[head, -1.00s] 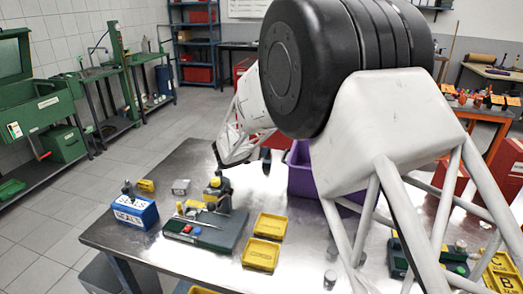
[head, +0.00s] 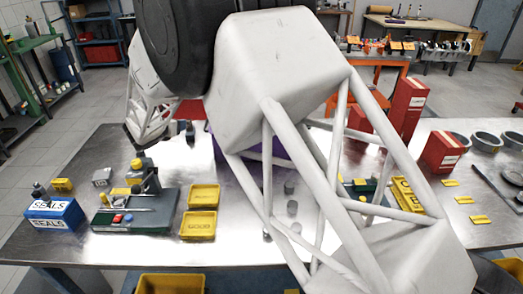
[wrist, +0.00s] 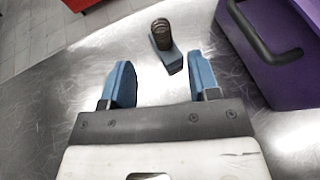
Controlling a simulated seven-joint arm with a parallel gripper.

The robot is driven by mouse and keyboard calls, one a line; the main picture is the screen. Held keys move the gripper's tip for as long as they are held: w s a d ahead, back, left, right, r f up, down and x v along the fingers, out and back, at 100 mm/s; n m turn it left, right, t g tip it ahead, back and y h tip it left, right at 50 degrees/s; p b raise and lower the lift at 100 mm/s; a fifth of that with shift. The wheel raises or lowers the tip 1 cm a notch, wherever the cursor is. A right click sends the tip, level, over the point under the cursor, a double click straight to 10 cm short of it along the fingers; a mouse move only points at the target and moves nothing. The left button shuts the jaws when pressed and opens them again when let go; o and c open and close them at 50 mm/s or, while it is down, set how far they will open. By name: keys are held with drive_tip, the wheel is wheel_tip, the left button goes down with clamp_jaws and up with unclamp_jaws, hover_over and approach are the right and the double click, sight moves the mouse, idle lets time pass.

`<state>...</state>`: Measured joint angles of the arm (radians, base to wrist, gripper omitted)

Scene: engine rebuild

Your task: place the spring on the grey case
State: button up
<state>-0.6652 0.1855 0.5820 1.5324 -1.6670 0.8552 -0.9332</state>
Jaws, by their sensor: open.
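The spring (wrist: 161,35) is a dark coil standing upright on a small blue-grey block (wrist: 170,62) in the wrist view. My gripper (wrist: 162,80) is open and empty, with its two blue fingers apart. The spring and block are just beyond the fingertips, between their lines and not touched by them.
A purple bin (wrist: 285,80) with a black handle stands close right of my gripper. Yellow trays (head: 203,196) lie right of the case, and a blue SEALS box (head: 55,214) left of it. Red boxes (head: 442,150) stand farther right.

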drive_tip(key=shift+d, duration=0.1)
drive_tip(key=s+d+r+m+g+h, duration=0.15)
drive_tip(key=s+d+r+m, duration=0.35)
drive_tip(key=d, duration=0.6)
drive_tip(key=s+d+r+m+g, duration=0.35)
drive_tip(key=s+d+m, duration=0.25)
drive_tip(key=d, duration=0.5)
drive_tip(key=s+d+r+m+g+h, duration=0.15)
drive_tip(key=s+d+r+m, duration=0.35)
drive_tip(key=d, duration=0.6)
drive_tip(key=s+d+m+g+y, duration=0.1)
drive_tip(key=s+d+m, duration=0.3)
drive_tip(key=s, duration=0.7)
drive_tip(key=s+d+f+m+g+y, duration=0.1)
drive_tip(key=s+d+m+y, duration=0.2)
drive_tip(key=s, duration=0.9)
drive_tip(key=s+d+m+g+y, duration=0.2)
drive_tip(key=s+d+m, duration=0.5)
drive_tip(key=s+m, duration=0.3)
drive_tip(key=shift+s+f+y, duration=0.2)
drive_tip(key=shift+s+y, duration=0.2)
drive_tip(key=shift+s, duration=0.85)
